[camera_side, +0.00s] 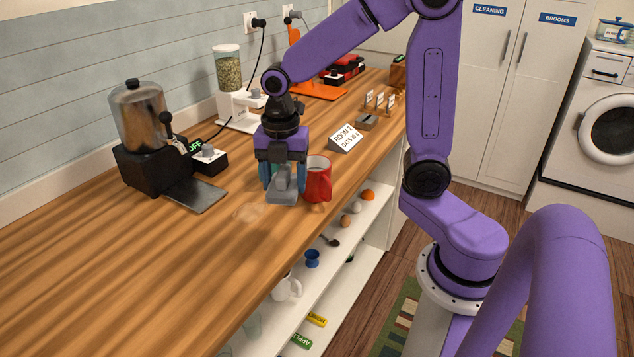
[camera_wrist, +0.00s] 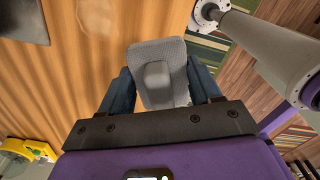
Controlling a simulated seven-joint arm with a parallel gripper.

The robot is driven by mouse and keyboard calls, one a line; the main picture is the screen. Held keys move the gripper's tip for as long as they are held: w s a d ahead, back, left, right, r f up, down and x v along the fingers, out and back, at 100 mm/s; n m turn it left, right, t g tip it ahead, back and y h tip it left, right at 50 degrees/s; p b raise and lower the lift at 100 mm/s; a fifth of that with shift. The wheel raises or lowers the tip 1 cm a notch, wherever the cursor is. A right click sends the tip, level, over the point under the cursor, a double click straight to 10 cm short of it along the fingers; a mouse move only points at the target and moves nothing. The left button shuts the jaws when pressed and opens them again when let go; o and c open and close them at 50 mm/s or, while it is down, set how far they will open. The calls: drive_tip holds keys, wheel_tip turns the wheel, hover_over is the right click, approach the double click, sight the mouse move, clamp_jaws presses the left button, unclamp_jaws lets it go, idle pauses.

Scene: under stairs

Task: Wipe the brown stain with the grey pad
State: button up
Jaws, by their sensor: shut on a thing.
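My gripper (camera_side: 282,182) is shut on the grey pad (camera_side: 281,195), holding it near the counter's front edge. In the wrist view the pad (camera_wrist: 158,52) sits between the two dark blue fingers (camera_wrist: 160,88), its raised grip toward me. I cannot tell whether the pad touches the counter. The brown stain (camera_side: 248,212) is a faint patch on the wood, just left of the pad in the side view. In the wrist view the stain (camera_wrist: 98,15) lies at the top, left of and apart from the pad.
A red mug (camera_side: 318,182) stands close to the right of my gripper. A metal dispenser on a black base (camera_side: 140,135) with a dark plate (camera_side: 195,194) stands to the left. A room sign (camera_side: 345,138) is behind. Open shelves lie below the counter's front edge. The counter's near left is clear.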

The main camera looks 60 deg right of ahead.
sight(267, 216)
drive_tip(key=w+d+f+n, duration=0.3)
drive_tip(key=w+f, duration=0.1)
drive_tip(key=w, duration=0.4)
drive_tip(key=shift+s+a+f, duration=0.15)
drive_tip(key=shift+f, duration=1.4)
drive_tip(key=shift+s+a+f, duration=0.1)
drive_tip(key=shift+f, duration=1.45)
drive_tip(key=shift+w+f, duration=0.4)
drive_tip(key=shift+f, duration=0.25)
drive_tip(key=shift+c, duration=0.4)
drive_tip(key=shift+w+f, duration=0.15)
drive_tip(key=shift+w, duration=3.55)
drive_tip(key=shift+s, duration=4.1)
drive_tip(key=shift+a, duration=0.3)
drive_tip(key=shift+w, duration=4.15)
drive_tip(key=shift+s+d, duration=0.1)
drive_tip(key=shift+s, duration=4.1)
drive_tip(key=shift+w+r, duration=0.1)
drive_tip(key=shift+r, duration=4.05)
